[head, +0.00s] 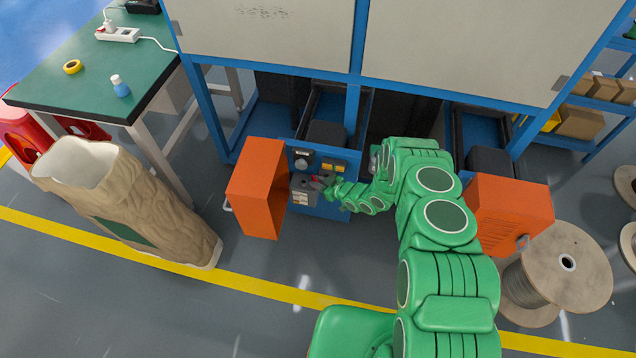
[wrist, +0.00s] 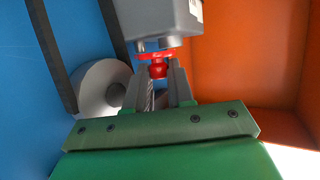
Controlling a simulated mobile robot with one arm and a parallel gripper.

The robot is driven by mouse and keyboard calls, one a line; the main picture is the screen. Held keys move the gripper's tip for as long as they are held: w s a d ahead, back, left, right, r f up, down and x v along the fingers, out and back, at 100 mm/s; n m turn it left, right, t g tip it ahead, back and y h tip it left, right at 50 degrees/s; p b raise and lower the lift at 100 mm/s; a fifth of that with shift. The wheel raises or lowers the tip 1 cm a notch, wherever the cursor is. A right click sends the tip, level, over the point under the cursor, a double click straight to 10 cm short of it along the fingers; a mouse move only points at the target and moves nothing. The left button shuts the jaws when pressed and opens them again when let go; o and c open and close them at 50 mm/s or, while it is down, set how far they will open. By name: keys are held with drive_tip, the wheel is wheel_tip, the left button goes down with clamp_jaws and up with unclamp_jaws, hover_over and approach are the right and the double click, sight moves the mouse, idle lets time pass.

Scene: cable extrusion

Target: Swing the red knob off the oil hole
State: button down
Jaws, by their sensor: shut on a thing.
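The red knob (wrist: 158,68) shows in the wrist view at the underside of a grey housing (wrist: 158,20). My gripper (wrist: 163,74) has its two grey fingers on either side of the knob's lower part and is shut on it. In the head view my green arm reaches left, and my gripper (head: 330,186) is at the grey unit (head: 303,190) on the blue machine. The knob is a small red spot (head: 317,182) there, partly covered by my gripper. I cannot make out the oil hole in either view.
Orange panels (head: 258,188) and (head: 508,212) stand open on both sides of my arm. In the wrist view, an orange wall (wrist: 245,60) is close on the right and a round grey part (wrist: 100,88) is on the left. A cable spool (head: 555,270) stands at right.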

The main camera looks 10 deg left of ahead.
drive_tip(key=shift+d+f, duration=0.1)
drive_tip(key=c, duration=1)
unclamp_jaws()
drive_tip(key=shift+s, duration=0.1)
drive_tip(key=shift+v, duration=3.85)
